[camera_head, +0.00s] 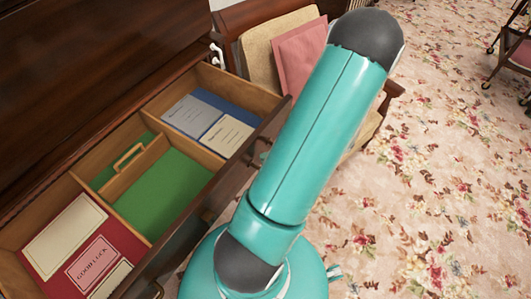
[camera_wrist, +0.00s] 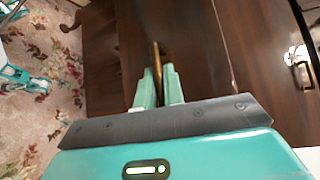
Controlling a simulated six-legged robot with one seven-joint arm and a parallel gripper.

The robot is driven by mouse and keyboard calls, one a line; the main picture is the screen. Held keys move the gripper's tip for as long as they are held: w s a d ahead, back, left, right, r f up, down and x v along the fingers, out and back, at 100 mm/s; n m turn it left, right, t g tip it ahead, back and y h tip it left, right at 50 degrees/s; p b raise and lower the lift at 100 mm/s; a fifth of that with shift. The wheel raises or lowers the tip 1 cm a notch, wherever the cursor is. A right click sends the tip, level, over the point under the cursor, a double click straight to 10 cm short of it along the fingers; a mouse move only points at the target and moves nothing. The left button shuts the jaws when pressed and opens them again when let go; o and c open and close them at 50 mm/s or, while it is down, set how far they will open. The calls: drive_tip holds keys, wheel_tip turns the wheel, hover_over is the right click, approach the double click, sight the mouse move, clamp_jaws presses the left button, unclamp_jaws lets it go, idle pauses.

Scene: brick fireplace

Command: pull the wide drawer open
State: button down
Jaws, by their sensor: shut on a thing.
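The wide drawer (camera_head: 192,222) stands pulled out from a dark wooden cabinet in the head view, its inside showing. Its compartments have blue, green and red linings, with cards in the blue and red ones. A wooden divider with a handle (camera_head: 128,157) crosses the green part. In the wrist view my gripper (camera_wrist: 158,88) is shut on a thin brass handle (camera_wrist: 156,54) at the dark wooden front. In the head view my arm hides the gripper and part of the drawer front.
A chair (camera_head: 268,42) with beige and pink cushions stands just beyond the drawer's far end. A dark wheeled cart (camera_head: 508,50) is at the upper right. Flowered carpet (camera_head: 440,180) lies open on the right.

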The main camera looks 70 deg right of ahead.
drive_tip(key=c, duration=1.5)
unclamp_jaws()
drive_tip(key=v, duration=1.4)
